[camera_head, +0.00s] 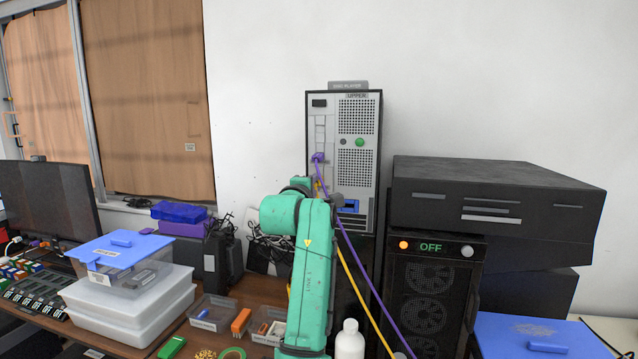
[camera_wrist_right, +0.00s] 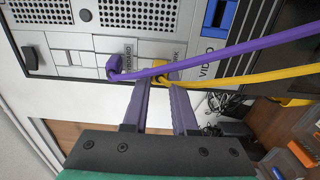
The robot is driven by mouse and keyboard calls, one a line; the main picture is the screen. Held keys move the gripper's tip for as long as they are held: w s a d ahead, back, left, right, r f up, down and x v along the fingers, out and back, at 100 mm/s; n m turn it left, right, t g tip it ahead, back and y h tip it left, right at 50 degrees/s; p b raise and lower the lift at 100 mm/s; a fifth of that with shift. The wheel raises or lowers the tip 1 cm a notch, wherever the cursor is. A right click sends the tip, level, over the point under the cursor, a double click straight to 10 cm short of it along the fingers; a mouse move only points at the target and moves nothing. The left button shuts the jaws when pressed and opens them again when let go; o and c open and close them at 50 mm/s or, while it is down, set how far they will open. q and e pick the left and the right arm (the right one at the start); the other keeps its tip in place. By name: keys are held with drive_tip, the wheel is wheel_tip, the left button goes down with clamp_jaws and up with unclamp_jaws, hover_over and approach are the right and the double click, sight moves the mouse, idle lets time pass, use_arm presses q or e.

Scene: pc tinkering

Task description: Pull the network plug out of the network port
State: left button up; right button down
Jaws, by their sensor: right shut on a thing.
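The tall grey PC tower (camera_head: 358,130) stands upright behind my right arm. In the right wrist view its panel is close, and a label ending in "RK" sits beside the yellow network plug (camera_wrist_right: 161,77). My right gripper (camera_wrist_right: 160,84) has its two purple-grey fingers on either side of this plug and is shut on it. The plug is at the panel; the fingers and cables partly hide whether it is fully seated. The yellow cable (camera_head: 361,284) hangs down to the right. In the head view my right gripper (camera_head: 319,187) is largely hidden. My left gripper is out of view.
A purple plug (camera_wrist_right: 113,67) is in the panel right beside the yellow one, and its purple cable (camera_head: 362,262) crosses close to my gripper. A black machine marked OFF (camera_head: 430,290) stands to the right. Bins and a white bottle (camera_head: 349,341) stand in front.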

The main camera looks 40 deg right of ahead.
sight(316, 184)
drive_tip(key=shift+s+a+f+b, duration=0.1)
drive_tip(key=shift+a+f+b, duration=0.15)
drive_tip(key=shift+b, duration=0.3)
drive_tip(key=shift+b+v, duration=1.05)
drive_tip(key=shift+v, duration=0.25)
drive_tip(key=v, duration=0.1)
drive_tip(key=b+v, duration=0.1)
drive_tip(key=shift+s+a+r, duration=0.25)
drive_tip(key=shift+b, duration=0.3)
